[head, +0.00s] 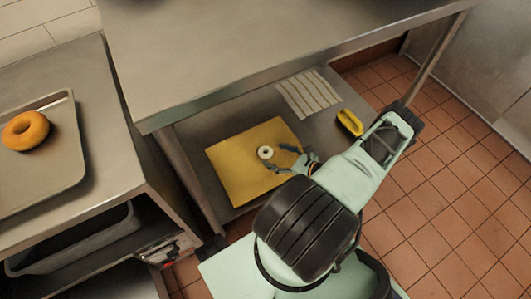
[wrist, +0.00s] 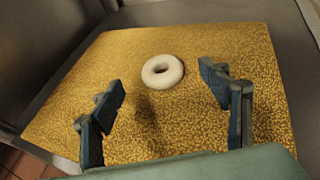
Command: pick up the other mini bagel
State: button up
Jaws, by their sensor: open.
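A small white ring, the mini bagel (head: 265,152), lies flat on a yellow mat (head: 237,180) on the lower shelf of the steel table. It also shows in the wrist view (wrist: 175,74), ahead of my fingers. My gripper (head: 293,160) is open and empty, just right of the white ring in the head view. In the wrist view my gripper (wrist: 165,95) has its two fingers apart, with the ring beyond them and between their lines. A larger orange-brown bagel (head: 25,131) lies on a tray (head: 62,171) on the left counter.
A striped cloth (head: 309,95) and a yellow object (head: 350,122) lie on the lower shelf (head: 327,125). A table leg (head: 192,180) stands left of the mat.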

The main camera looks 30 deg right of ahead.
aim_at(269, 153)
jog(key=b+x, duration=0.1)
jog(key=x, duration=0.3)
jog(key=shift+w+f, duration=0.15)
jog(key=shift+w, duration=0.05)
jog(key=c, duration=1.2)
